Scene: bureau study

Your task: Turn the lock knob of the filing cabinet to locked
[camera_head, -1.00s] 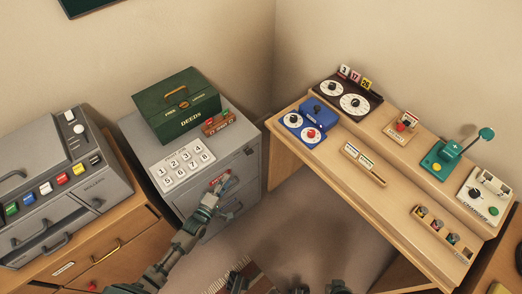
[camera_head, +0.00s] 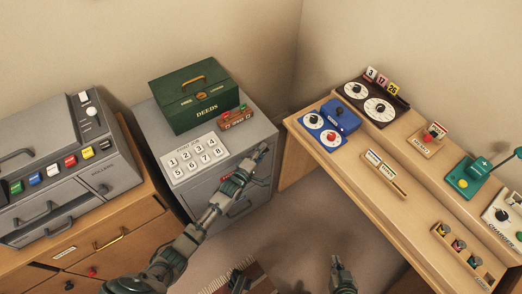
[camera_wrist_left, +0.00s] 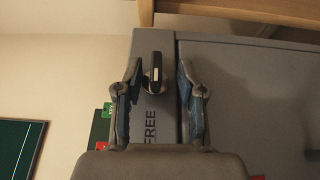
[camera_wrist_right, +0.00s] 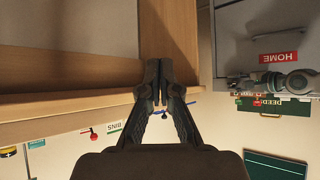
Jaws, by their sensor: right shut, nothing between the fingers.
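The grey filing cabinet (camera_head: 262,128) stands left of centre in the head view. Its lock knob (camera_wrist_left: 152,76), black with a white line, shows in the left wrist view, with the line running upright in that picture. The word FREE is printed beside it on the cabinet face. My left gripper (camera_wrist_left: 157,66) is open, one finger on each side of the knob, with visible gaps; in the head view it is at the cabinet's upper right front (camera_head: 262,152) and hides the knob. My right gripper (camera_wrist_right: 162,88) is shut and empty, away from the cabinet.
A green DEEDS box (camera_head: 194,98), a small red-brown item (camera_head: 236,118) and a numbered button panel (camera_head: 194,157) sit on the cabinet top. A grey machine (camera_head: 60,165) stands left. A wooden desk (camera_head: 345,160) with several devices stands right, beyond a floor gap.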

